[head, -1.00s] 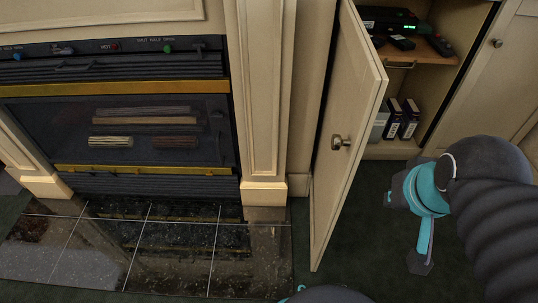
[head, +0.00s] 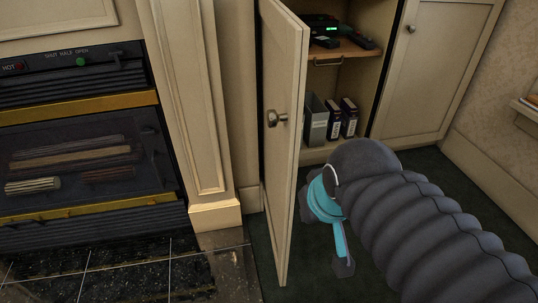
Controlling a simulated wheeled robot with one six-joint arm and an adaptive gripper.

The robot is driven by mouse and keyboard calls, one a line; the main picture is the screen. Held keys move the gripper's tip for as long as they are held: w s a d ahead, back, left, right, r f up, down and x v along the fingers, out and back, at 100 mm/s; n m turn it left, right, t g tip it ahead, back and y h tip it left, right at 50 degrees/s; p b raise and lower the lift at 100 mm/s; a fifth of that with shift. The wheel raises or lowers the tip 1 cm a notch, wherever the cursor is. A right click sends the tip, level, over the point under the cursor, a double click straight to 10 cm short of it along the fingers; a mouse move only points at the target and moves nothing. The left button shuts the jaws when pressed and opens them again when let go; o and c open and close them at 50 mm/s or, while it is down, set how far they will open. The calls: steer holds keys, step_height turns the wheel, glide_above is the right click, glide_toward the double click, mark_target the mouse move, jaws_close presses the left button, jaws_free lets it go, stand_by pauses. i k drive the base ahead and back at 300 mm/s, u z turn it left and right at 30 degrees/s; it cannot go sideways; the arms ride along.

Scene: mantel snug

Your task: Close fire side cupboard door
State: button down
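The fire side cupboard door (head: 281,170) is a cream panel standing wide open, next to the fireplace surround. Its round metal knob (head: 276,118) is on the face turned toward the fire. Behind it the cupboard (head: 373,100) is open, with a shelf and a floor compartment showing. My gripper (head: 342,268) hangs low in front of the cupboard opening, just right of the door's free edge. A teal part and one dark fingertip show; my dark ribbed arm hides much of the rest. I cannot tell whether it touches the door or how its fingers are set.
The shelf (head: 358,50) holds a black device with a green display. Boxes or files (head: 335,118) stand on the cupboard floor. A shut door (head: 430,65) with a knob is at right. The fireplace (head: 80,150) and dark tiled hearth (head: 130,272) are at left; dark carpet (head: 274,262) lies below.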

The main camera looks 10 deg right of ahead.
mark_target(281, 41)
steer(key=z, duration=0.55)
steer(key=k, duration=1.25)
steer(key=u, duration=0.15)
steer(key=i, duration=0.75)
steer(key=u, duration=0.4)
